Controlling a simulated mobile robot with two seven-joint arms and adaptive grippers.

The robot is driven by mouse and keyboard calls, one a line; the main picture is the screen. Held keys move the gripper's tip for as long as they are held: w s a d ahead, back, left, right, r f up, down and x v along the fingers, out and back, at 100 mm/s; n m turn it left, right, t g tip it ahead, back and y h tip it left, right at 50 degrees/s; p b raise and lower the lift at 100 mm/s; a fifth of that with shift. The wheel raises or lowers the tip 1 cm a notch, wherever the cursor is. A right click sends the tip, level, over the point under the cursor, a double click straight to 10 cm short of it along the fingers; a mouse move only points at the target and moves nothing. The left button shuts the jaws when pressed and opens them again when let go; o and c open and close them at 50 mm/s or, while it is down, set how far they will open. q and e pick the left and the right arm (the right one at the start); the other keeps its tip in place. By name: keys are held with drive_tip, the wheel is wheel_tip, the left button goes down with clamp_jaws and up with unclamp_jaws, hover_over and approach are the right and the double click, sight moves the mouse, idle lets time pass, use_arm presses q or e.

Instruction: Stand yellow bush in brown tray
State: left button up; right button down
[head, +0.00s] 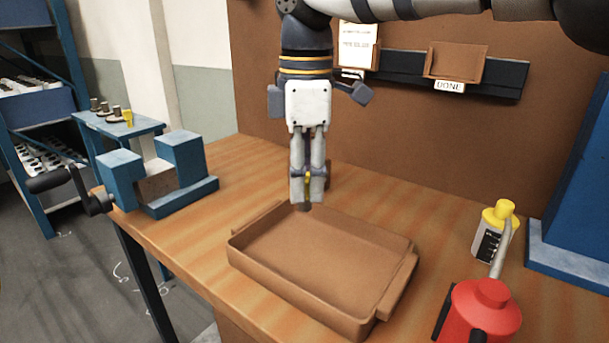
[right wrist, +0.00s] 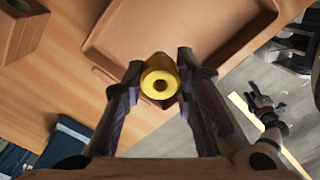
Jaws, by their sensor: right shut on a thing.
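The yellow bush (right wrist: 160,84) is a short ring with a dark hole, seen end-on between the fingers in the right wrist view. My right gripper (head: 309,180) is shut on it, pointing down; in the head view only a sliver of yellow shows between the fingertips. The brown tray (head: 310,262) is shallow, rectangular and empty, lying on the wooden table. The gripper and bush are near the tray's back left rim, seemingly above it; the exact height is hard to tell. The tray also shows in the right wrist view (right wrist: 190,30). My left gripper is not in view.
A blue vise (head: 165,178) with a black crank stands left of the tray. A yellow-capped bottle (head: 490,235) and a red can (head: 482,310) stand at the right. A brown board with a rail (head: 500,72) rises behind. Table between vise and tray is clear.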

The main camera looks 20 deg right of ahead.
sight(307, 209)
drive_tip(key=shift+s+f, duration=0.1)
drive_tip(key=shift+f, duration=0.15)
drive_tip(key=f, duration=0.5)
drive_tip(key=shift+s+f, duration=0.25)
drive_tip(key=shift+f, duration=0.9)
drive_tip(key=shift+f, duration=0.35)
drive_tip(key=c, duration=1.2)
unclamp_jaws()
wheel_tip(307, 209, up, 12)
